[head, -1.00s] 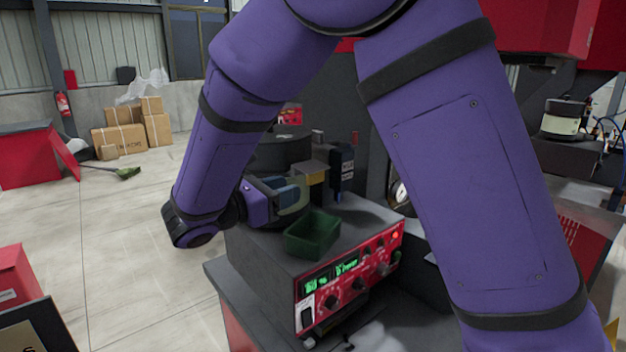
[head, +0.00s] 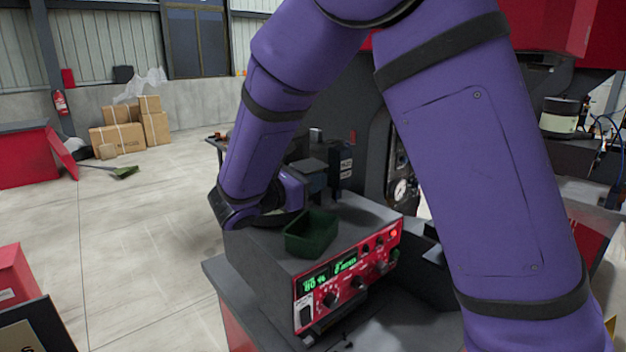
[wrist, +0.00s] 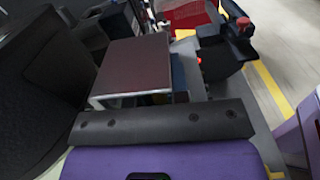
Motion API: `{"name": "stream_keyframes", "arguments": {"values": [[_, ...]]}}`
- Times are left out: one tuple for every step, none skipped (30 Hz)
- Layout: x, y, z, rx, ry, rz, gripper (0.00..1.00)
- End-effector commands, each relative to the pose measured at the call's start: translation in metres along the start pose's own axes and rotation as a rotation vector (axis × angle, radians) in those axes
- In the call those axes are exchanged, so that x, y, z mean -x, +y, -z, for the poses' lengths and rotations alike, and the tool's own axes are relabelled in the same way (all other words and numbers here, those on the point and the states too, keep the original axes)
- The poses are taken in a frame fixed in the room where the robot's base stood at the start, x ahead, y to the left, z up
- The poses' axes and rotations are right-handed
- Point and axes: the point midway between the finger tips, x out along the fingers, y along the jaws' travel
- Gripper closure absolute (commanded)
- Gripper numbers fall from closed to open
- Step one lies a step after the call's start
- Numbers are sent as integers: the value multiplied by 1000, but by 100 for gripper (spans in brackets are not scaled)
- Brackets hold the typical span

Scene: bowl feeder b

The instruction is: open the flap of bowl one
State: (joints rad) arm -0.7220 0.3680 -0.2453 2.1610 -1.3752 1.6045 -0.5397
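My gripper (head: 292,190) is at the left end of the feeder's control box, behind the green tray, partly hidden by my wrist. In the wrist view its dark bar crosses the lower part, and I cannot make out the fingers or any gap between them. A flat dark reddish plate with a pale front edge (wrist: 135,68), which looks like the flap, lies just beyond that bar. A blue part shows beside it. Whether my gripper touches the plate is unclear. A big dark curved wall, probably the bowl (wrist: 55,75), fills the left; my forearm mostly hides it in the head view.
The green tray (head: 311,236) stands on the grey control box (head: 270,258) with a red, lit front panel. A dark upright unit (head: 341,165) stands close behind the gripper. A pressure gauge (head: 401,190) is to the right.

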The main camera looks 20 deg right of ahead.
Motion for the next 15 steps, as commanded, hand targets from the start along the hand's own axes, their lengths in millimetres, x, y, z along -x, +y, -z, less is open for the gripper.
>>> {"name": "stream_keyframes", "arguments": {"values": [[0, 0, 0, 0, 0, 0, 96], [0, 0, 0, 0, 0, 0, 100], [0, 0, 0, 0, 0, 0, 100], [0, 0, 0, 0, 0, 0, 100], [0, 0, 0, 0, 0, 0, 100], [0, 0, 0, 3, 0, 0, 100], [0, 0, 0, 8, 0, 0, 100], [0, 0, -1, 17, 0, 0, 100], [0, 0, -2, 35, 0, 0, 100], [0, 0, -3, 52, 0, 0, 100], [0, 0, -4, 72, 0, 0, 100], [0, 0, -5, 99, 0, -1, 100], [0, 0, -5, 117, 0, -1, 100], [0, 0, -6, 135, 0, 0, 100], [0, 0, -7, 156, 0, 0, 100]]}}
